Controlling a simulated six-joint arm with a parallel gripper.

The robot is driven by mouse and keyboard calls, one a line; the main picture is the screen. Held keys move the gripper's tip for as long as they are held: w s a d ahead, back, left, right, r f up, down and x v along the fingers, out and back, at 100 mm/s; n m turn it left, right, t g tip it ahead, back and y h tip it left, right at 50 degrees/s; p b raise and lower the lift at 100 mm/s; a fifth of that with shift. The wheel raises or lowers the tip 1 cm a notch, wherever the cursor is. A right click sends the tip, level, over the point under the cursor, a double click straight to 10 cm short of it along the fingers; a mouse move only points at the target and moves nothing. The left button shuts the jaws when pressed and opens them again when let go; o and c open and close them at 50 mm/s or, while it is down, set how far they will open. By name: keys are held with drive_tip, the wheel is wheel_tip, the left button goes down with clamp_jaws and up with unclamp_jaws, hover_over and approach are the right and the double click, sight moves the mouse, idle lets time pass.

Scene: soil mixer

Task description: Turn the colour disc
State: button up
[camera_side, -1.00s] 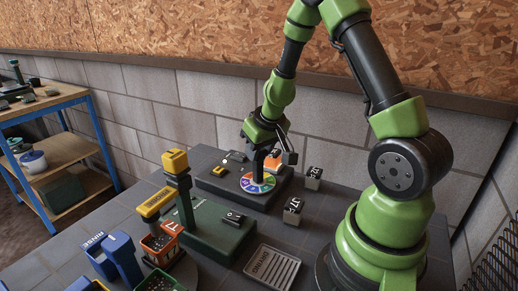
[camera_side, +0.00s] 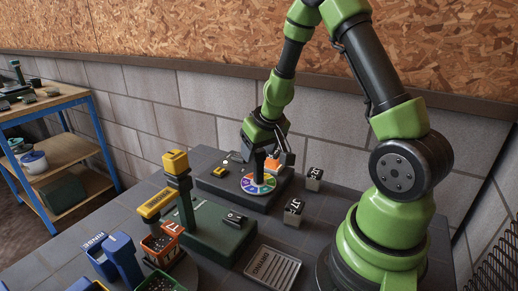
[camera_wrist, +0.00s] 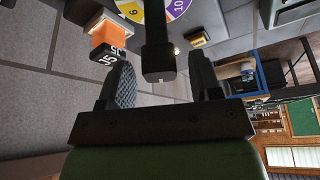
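The colour disc (camera_side: 258,183) is a flat wheel of coloured sectors on a dark base at the back of the table. In the wrist view the disc (camera_wrist: 172,8) shows only in part at the top edge, with numbers on its sectors. A dark upright post (camera_wrist: 158,50) stands at the disc and runs down between my fingers. My gripper (camera_side: 268,150) is above the disc. In the wrist view my gripper (camera_wrist: 162,85) is open, with a gap on each side of the post. The post's foot is hidden.
An orange block (camera_wrist: 117,40) with a dark lettered face is close to one finger. Two lettered cubes (camera_side: 314,178) (camera_side: 293,211) stand right of the disc. A green base (camera_side: 215,232) with a yellow-topped column (camera_side: 176,162) and a slotted tray (camera_side: 272,267) lie nearer the front.

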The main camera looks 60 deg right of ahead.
drive_tip(key=shift+n+y, duration=0.3)
drive_tip(key=shift+n, duration=0.4)
drive_tip(key=n, duration=0.2)
drive_tip(key=n+y, duration=0.1)
drive_tip(key=n, duration=0.1)
drive_tip(key=shift+s+f+y, duration=0.1)
drive_tip(key=shift+y, duration=0.2)
drive_tip(key=n+y, duration=0.1)
drive_tip(key=n, duration=0.1)
drive_tip(key=n+y, duration=0.1)
drive_tip(key=n, duration=0.2)
drive_tip(key=shift+d+n, duration=0.15)
drive_tip(key=shift+n, duration=0.15)
drive_tip(key=v, duration=1)
drive_tip(key=s+a+r+m, duration=0.2)
drive_tip(key=a+r+m, duration=0.1)
drive_tip(key=a+r, duration=0.55)
drive_tip(key=s+a+r+m+t, duration=0.1)
drive_tip(key=s+a+m+t, duration=0.2)
drive_tip(key=s+a+m, duration=0.3)
drive_tip(key=shift+s+a+r+m, duration=0.4)
drive_tip(key=shift+s+a, duration=1.25)
drive_tip(key=shift+a, duration=0.95)
